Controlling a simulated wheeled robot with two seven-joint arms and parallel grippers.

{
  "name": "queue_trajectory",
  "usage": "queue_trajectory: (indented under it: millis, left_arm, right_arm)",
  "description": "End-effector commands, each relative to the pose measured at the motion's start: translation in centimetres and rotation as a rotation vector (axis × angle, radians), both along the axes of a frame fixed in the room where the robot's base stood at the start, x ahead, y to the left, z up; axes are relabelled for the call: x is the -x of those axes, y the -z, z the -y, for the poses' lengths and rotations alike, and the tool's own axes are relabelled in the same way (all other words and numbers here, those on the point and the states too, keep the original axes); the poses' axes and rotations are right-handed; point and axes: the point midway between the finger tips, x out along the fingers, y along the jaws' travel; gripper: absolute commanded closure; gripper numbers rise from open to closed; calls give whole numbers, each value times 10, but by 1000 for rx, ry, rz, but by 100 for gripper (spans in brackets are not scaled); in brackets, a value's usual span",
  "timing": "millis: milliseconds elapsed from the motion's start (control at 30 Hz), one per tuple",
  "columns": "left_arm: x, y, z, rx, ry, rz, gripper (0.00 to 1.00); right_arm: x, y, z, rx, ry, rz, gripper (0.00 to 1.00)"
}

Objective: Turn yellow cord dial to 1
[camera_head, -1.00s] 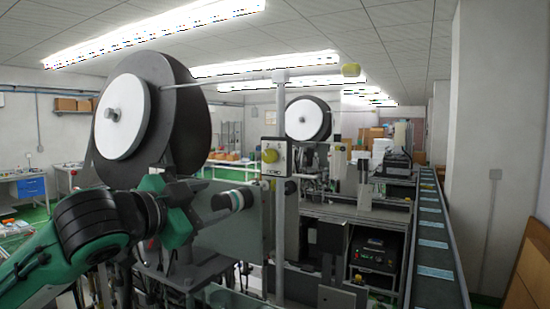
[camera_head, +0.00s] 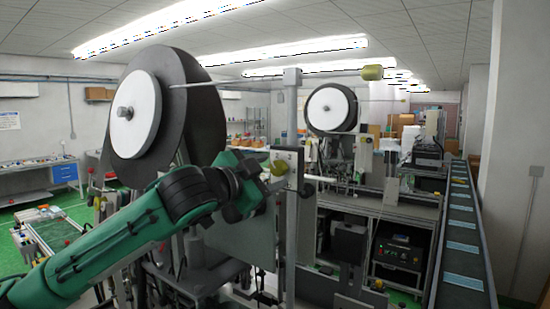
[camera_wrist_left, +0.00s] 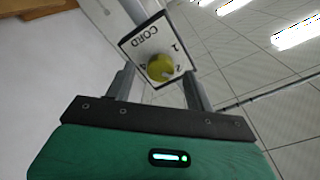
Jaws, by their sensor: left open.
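The yellow cord dial (camera_wrist_left: 160,68) sits on a white plate (camera_wrist_left: 140,42) marked CORD, with the digits 1 and 2 readable and a third mark partly hidden by the knob. In the head view the dial (camera_head: 279,167) shows on its upright post, close to my left gripper (camera_head: 268,172). In the left wrist view my left gripper (camera_wrist_left: 158,90) is open, one finger on each side of the dial's lower part. I cannot tell whether the fingers touch the knob. My right gripper is in neither view.
A large dark reel (camera_head: 185,110) with a white hub stands left of the post. A conveyor (camera_head: 462,230) carrying several blue masks runs along the right.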

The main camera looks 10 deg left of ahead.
Motion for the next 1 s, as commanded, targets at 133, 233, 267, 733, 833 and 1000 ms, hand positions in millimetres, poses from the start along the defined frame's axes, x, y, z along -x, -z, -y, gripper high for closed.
queue_trajectory:
  millis: [133,233,267,733,833,1000]
  left_arm:
    - [-16,-2,7,1,0,-2,46]
    - [-22,-1,10,1,-1,0,46]
    - [-23,-1,10,1,-1,0,46]
    - [-24,0,11,0,-1,1,79]
    - [-24,0,11,0,-1,1,91]
    - [-24,1,11,11,0,-3,91]
  right_arm:
    - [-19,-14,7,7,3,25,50]
    - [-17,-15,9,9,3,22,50]
    - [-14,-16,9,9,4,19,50]
    - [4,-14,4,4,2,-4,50]
    - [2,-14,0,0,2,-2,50]
    - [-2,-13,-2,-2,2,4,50]
